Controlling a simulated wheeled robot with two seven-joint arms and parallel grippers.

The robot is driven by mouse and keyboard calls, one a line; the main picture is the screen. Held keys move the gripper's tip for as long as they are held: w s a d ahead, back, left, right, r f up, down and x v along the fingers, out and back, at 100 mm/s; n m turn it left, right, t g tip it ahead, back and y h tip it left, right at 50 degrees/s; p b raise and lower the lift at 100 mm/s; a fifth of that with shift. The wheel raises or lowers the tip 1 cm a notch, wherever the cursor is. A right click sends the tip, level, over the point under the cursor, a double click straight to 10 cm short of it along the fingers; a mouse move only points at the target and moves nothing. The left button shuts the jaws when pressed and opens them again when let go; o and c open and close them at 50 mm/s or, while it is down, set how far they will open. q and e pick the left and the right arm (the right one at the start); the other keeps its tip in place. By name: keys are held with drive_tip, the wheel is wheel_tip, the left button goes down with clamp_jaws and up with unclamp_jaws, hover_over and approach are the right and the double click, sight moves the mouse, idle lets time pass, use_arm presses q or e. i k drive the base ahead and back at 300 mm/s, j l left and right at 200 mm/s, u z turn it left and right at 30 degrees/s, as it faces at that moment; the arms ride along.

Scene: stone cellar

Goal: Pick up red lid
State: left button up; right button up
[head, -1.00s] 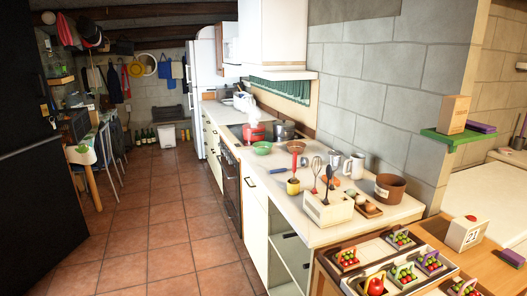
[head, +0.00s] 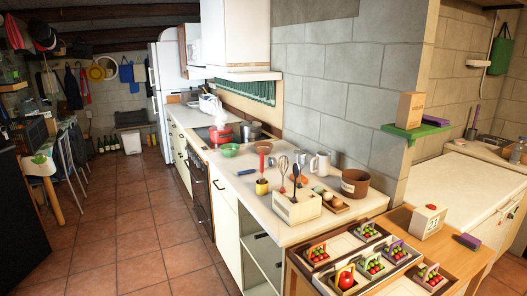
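No separate red lid can be made out for sure. A red pot (head: 221,136) stands on the stove at the far part of the counter; whether its top is a lid is too small to tell. A small rounded red object (head: 346,280) sits in the near tray at the bottom of the head view, among small boxes of red and green pieces. Neither of my grippers shows in the head view.
The white counter (head: 315,213) holds a utensil box (head: 297,208), a brown pot (head: 355,184), mugs and a green bowl (head: 230,150). A wooden table (head: 455,262) stands at the near right. The tiled floor (head: 125,220) on the left is open.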

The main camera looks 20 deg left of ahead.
sight(213, 130)
drive_tip(key=i+j, duration=0.2)
drive_tip(key=j, duration=0.15)
drive_tip(key=i+j+z, duration=0.1)
drive_tip(key=j, duration=0.25)
drive_tip(key=i+j, duration=0.3)
drive_tip(key=i+j+z, duration=0.15)
drive_tip(key=j, duration=0.25)
drive_tip(key=i+j, duration=0.2)
drive_tip(key=j, duration=0.2)
drive_tip(key=i+j+z, duration=0.1)
drive_tip(key=j, duration=0.25)
drive_tip(key=i+j, duration=0.2)
drive_tip(key=j, duration=0.2)
drive_tip(key=z, duration=0.05)
